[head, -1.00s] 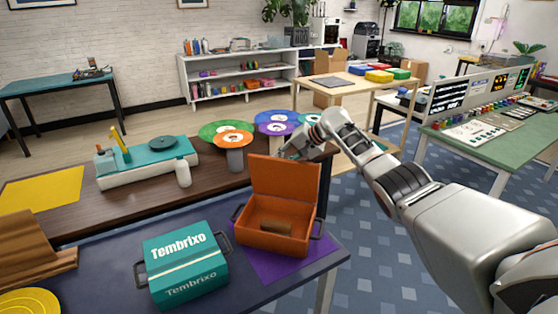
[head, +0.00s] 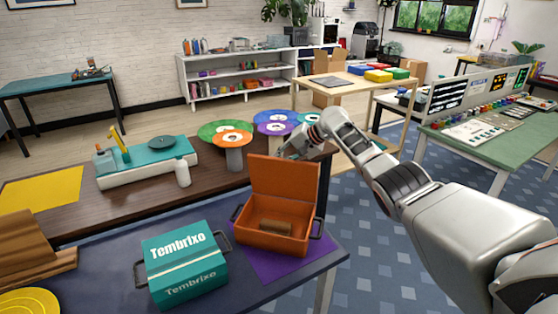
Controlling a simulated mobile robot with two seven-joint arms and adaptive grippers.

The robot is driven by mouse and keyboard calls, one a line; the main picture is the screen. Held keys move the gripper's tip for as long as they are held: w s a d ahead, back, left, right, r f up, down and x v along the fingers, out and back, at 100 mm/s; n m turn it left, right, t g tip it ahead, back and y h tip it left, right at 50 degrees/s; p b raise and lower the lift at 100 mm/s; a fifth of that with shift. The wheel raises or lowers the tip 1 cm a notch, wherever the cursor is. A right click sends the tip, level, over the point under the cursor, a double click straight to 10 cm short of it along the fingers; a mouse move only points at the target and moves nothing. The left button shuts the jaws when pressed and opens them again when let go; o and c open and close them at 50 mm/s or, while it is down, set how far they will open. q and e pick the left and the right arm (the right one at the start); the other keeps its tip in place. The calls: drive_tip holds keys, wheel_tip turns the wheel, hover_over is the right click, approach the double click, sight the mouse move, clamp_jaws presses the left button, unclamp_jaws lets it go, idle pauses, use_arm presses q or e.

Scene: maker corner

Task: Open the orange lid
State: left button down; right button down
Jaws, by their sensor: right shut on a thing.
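The orange box (head: 272,241) stands on a purple mat (head: 262,266) on the dark table, with a small brown block (head: 275,228) inside. Its orange lid (head: 284,178) is raised, standing up along the box's far side. My right gripper (head: 288,153) is at the lid's top edge, shut on it; the fingertips are partly hidden behind the lid. My right arm reaches in from the right. My left gripper is not in view.
A closed teal box (head: 185,264) marked Tembrixo stands left of the orange box. Behind are a teal-topped machine (head: 140,165), a white bottle (head: 183,174) and coloured discs on stands (head: 225,132). A yellow disc (head: 28,302) and brown wood (head: 30,250) lie at left.

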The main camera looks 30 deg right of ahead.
drive_tip(key=shift+s+f, duration=0.25)
drive_tip(key=shift+f, duration=0.3)
drive_tip(key=c, duration=1.9)
unclamp_jaws()
drive_tip(key=shift+w+d+r, duration=0.1)
drive_tip(key=shift+w, duration=0.05)
drive_tip(key=shift+r, duration=0.2)
drive_tip(key=v, duration=1.1)
drive_tip(key=shift+s+d+r, duration=0.2)
drive_tip(key=shift+s+r, duration=0.05)
